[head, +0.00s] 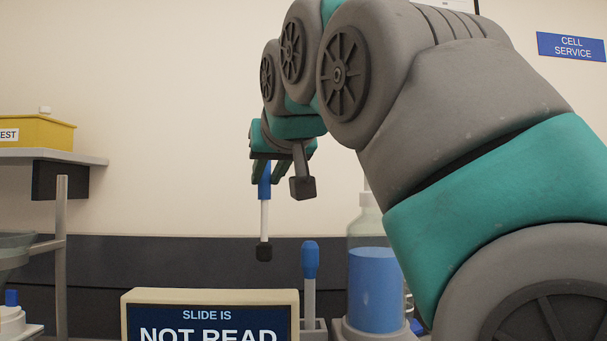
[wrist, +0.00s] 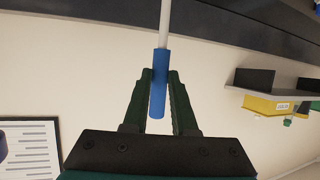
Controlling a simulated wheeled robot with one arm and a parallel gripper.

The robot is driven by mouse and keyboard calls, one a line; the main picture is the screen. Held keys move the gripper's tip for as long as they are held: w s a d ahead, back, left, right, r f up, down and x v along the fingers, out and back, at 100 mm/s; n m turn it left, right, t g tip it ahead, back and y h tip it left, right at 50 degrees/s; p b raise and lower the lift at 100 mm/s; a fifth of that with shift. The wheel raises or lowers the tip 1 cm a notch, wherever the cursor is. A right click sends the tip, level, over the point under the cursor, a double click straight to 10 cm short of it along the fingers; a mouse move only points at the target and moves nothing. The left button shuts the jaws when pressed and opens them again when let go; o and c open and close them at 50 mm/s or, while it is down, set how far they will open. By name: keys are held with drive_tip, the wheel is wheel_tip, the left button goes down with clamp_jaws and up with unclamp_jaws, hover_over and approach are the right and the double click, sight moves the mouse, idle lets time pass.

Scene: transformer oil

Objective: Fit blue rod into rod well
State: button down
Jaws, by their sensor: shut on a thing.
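The blue rod (head: 264,215) has a blue grip, a pale shaft and a black end. My gripper (head: 266,172) is shut on its blue grip and holds it upright in the air, black end down, above and behind the display. In the wrist view the blue grip (wrist: 159,98) sits between both fingers of my gripper (wrist: 160,78), and the pale shaft runs out of the top of the picture. A second blue-topped rod (head: 310,262) stands upright in a grey holder (head: 314,326) to the right and lower. I cannot make out an empty rod well.
A jar of blue liquid (head: 372,290) stands right of the second rod. A shelf (head: 60,156) with a yellow box (head: 38,132) is at left.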

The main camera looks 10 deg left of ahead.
sight(265, 239)
drive_tip(key=shift+f+b, duration=3.8)
drive_tip(key=shift+f, duration=1)
drive_tip(key=shift+f+b, duration=1.85)
drive_tip(key=shift+f, duration=1.25)
drive_tip(key=c, duration=0.6)
unclamp_jaws()
drive_tip(key=shift+c, duration=0.2)
drive_tip(key=shift+s+r, duration=0.1)
drive_tip(key=v, duration=0.7)
drive_tip(key=shift+s+d, duration=0.15)
drive_tip(key=shift+s, duration=0.1)
drive_tip(key=shift+r, duration=0.1)
